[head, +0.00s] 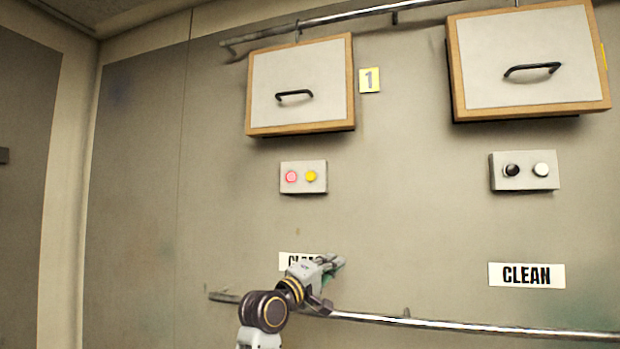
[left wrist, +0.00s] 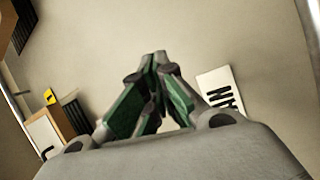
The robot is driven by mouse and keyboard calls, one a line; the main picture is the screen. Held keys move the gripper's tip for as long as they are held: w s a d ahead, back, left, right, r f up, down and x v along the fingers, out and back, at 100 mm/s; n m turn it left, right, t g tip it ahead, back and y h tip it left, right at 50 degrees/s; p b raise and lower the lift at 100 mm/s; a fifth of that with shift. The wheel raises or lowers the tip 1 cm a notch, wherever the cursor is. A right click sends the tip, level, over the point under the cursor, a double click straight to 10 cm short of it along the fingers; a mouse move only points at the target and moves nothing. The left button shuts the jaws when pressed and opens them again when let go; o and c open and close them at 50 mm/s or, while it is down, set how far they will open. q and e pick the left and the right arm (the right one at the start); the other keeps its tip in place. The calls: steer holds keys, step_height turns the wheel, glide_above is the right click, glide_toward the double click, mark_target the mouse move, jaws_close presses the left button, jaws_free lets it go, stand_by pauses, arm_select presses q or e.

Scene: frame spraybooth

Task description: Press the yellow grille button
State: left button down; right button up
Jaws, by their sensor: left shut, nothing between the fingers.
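The yellow button (head: 311,176) sits on a small pale box (head: 317,164) on the wall, to the right of a red button (head: 291,177) that looks lit. The box is below a wood-framed panel (head: 300,85) with a black handle. My left gripper (head: 338,262) is below the button box, in front of a partly covered CLEAN sign (head: 290,260). Its fingers are shut with nothing between them; the closed tips also show in the left wrist view (left wrist: 154,58). The yellow button cannot be made out in the left wrist view. My right gripper is not in view.
A second wood-framed panel (head: 530,60) hangs at the right, above a box (head: 541,182) with a black button and a white button. A second CLEAN sign (head: 526,275) is below. A metal rail (head: 450,324) runs low along the wall, and another rail (head: 350,15) runs along the top.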

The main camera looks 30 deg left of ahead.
mark_target(309, 176)
arm_select(q)
steer(key=s+a+r+n+t, duration=0.2)
steer(key=r, duration=0.5)
steer(key=s+a+r+n+t, duration=0.1)
steer(key=s+a+r, duration=0.1)
steer(key=r, duration=0.6)
steer(key=s+a+r+n+t, duration=0.2)
steer(key=s+r, duration=0.1)
steer(key=r, duration=0.4)
steer(key=shift+r+n+t, duration=0.3)
steer(key=shift+r, duration=0.05)
steer(key=shift+w, duration=0.15)
steer(key=shift+h, duration=0.5)
steer(key=shift+w+a+p, duration=0.15)
steer(key=shift+w+a, duration=0.2)
steer(key=shift+w, duration=1.05)
steer(key=shift+w+a+p, duration=0.1)
steer(key=shift+w+a, duration=0.2)
steer(key=shift+w, duration=1.1)
steer(key=shift+w+a+p, duration=0.15)
steer(key=shift+w+a, duration=0.2)
steer(key=shift+w, duration=1.05)
steer(key=shift+w+a, duration=0.2)
steer(key=shift+w, duration=0.7)
steer(key=shift+s+d+y, duration=0.1)
steer(key=shift+s+y, duration=0.2)
steer(key=shift+s, duration=0.05)
steer(key=shift+s+d+f, duration=0.1)
steer(key=shift+s, duration=0.35)
steer(key=shift+s, duration=0.2)
